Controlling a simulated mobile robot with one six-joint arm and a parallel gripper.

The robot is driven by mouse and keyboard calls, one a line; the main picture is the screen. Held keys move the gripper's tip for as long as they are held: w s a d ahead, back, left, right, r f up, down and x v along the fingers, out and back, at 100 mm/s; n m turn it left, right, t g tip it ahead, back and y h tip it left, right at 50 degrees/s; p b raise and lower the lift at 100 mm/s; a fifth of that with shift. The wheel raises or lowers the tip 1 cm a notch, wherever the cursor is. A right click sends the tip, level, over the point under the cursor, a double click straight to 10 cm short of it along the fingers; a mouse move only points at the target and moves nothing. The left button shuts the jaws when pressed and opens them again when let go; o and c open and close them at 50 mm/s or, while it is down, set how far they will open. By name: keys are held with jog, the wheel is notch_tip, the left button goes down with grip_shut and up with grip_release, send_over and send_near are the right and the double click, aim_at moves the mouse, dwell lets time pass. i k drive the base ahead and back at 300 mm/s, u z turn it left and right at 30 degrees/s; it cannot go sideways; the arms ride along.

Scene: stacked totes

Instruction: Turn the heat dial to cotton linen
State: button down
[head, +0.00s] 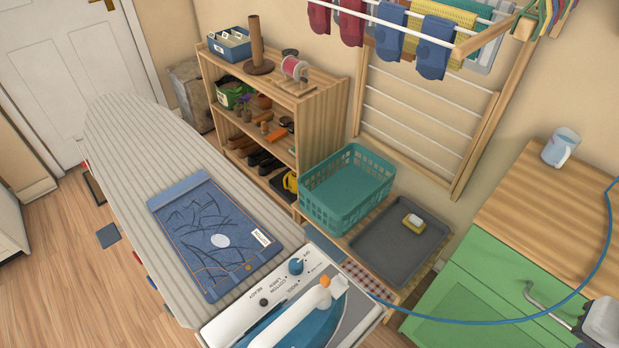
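The heat dial (296,266) is a small blue knob on the white control panel (237,322) of an iron at the bottom centre. Printed words stand around it, slanted in the picture; "cotton linen" (262,286) is to its lower left. The dial's pointer is too small for me to tell which setting it faces. The iron (290,325) has a white handle, an orange button and a blue body, cut off by the lower edge. I cannot make out my gripper's fingers anywhere, and nothing touches the dial.
A striped ironing board (125,125) carries folded denim (205,215) beside the panel. A teal basket (345,190) and a grey tray (385,255) stand behind. A blue cord (480,322) crosses the green cabinet (455,305). A pale grey part (603,322), unclear, shows bottom right.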

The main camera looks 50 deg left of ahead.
aim_at(296, 265)
jog(key=k, duration=1.2)
jog(key=u, duration=3.6)
jog(key=k, duration=0.75)
jog(key=z, duration=1.8)
jog(key=i, duration=1)
jog(key=u, duration=0.2)
